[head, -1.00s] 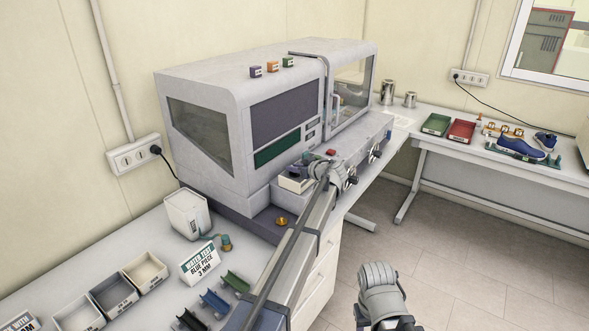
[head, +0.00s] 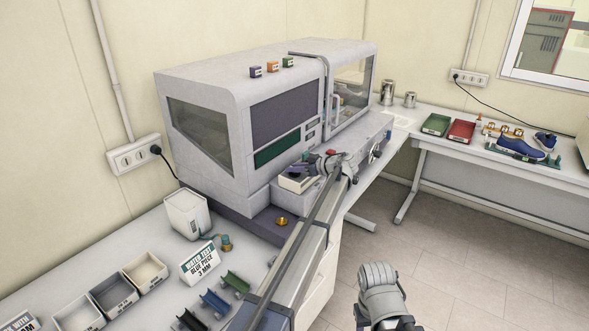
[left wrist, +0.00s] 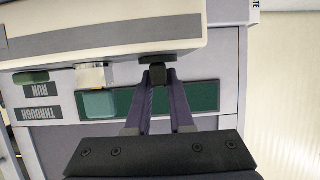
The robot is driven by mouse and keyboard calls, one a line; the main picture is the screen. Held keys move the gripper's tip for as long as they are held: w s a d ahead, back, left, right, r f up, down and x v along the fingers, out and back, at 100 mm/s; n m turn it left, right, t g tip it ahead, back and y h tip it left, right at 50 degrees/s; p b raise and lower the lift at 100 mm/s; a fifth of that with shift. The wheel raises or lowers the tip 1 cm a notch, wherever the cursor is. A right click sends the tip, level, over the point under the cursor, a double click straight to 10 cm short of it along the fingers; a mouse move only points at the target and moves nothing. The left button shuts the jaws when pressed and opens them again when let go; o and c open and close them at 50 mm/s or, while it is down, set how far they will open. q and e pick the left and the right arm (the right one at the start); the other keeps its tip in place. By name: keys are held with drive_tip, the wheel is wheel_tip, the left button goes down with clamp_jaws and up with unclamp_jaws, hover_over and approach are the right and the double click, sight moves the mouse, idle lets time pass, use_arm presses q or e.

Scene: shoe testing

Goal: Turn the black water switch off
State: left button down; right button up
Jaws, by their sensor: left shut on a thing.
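The black water switch (left wrist: 158,72) is a small dark knob below the edge of a pale housing in the left wrist view. My left gripper (left wrist: 158,82) has its two purple-grey fingers closed on it, one on each side. In the head view the left gripper (head: 308,167) points left at the front of the grey testing machine (head: 215,110), low beside its window. The switch is mostly hidden by the fingers there. My right gripper (head: 382,290) hangs over the floor at the lower middle, away from the machine, and its fingertips are not clear.
A red button (head: 331,152) is close to the left gripper on the machine's ledge. A brass knob (head: 282,221) sits low on the machine. Trays and colored holders stand on the front bench. The side table (head: 500,169) holds a blue shoe (head: 520,145). Open floor lies between.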

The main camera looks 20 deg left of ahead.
use_arm(q)
drive_tip(key=shift+s+f, duration=0.15)
drive_tip(key=c, duration=0.8)
unclamp_jaws()
drive_tip(key=p+v, duration=0.3)
drive_tip(key=v, duration=0.5)
